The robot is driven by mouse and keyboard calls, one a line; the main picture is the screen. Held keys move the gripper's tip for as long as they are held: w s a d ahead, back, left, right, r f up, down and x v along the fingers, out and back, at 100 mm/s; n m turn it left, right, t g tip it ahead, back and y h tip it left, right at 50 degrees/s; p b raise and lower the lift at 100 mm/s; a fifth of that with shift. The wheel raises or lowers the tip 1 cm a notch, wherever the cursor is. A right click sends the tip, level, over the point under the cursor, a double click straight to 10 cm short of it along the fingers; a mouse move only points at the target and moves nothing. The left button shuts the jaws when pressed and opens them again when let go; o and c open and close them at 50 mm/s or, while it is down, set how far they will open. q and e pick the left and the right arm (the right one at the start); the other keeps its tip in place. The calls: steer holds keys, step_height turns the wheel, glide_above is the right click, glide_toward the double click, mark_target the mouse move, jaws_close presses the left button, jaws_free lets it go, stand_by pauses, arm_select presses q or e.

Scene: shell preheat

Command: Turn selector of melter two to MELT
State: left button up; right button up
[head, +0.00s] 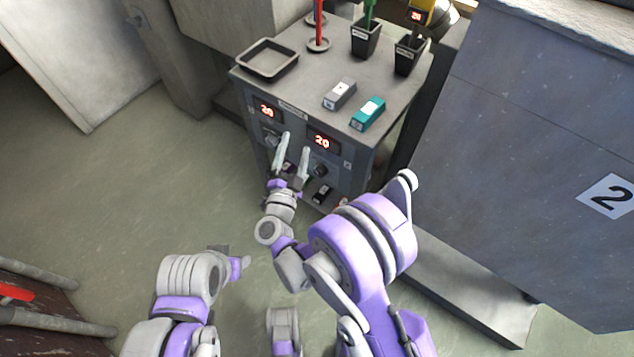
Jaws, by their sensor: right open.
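The grey cabinet's front panel (342,182) carries two red displays that both read 20, a left one (267,110) and a right one (322,141). A dark round knob (320,170) sits below the right display. A dark switch-like part (322,193) is lower down. Selector markings are too small to read, so I cannot tell where MELT is. My right gripper (295,146) is open in front of the panel, its fingers spread left of the knob. Contact cannot be told. A second knob (270,140) is partly behind the left finger.
The cabinet top holds a shallow tray (268,72), a grey block (340,94), a teal block (368,113) and two black cups (366,40). Floor (130,190) at left is clear.

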mark_target(319, 174)
steer(key=s+f+m+g+h+b, duration=0.2)
steer(key=s+f+h, duration=0.1)
steer(key=f, duration=0.6)
steer(key=s+f+m+g+h+b, duration=0.1)
steer(key=s+f+m+h, duration=0.2)
steer(key=f, duration=0.6)
steer(key=shift+y, duration=0.5)
steer(key=x, duration=1)
steer(key=shift+s+d+r+b, duration=0.1)
steer(key=shift+d+b, duration=0.3)
steer(key=shift+d, duration=0.05)
arm_select(q)
steer(key=f, duration=0.6)
steer(key=shift+w, duration=0.3)
arm_select(e)
steer(key=shift+c, duration=0.3)
jaws_close()
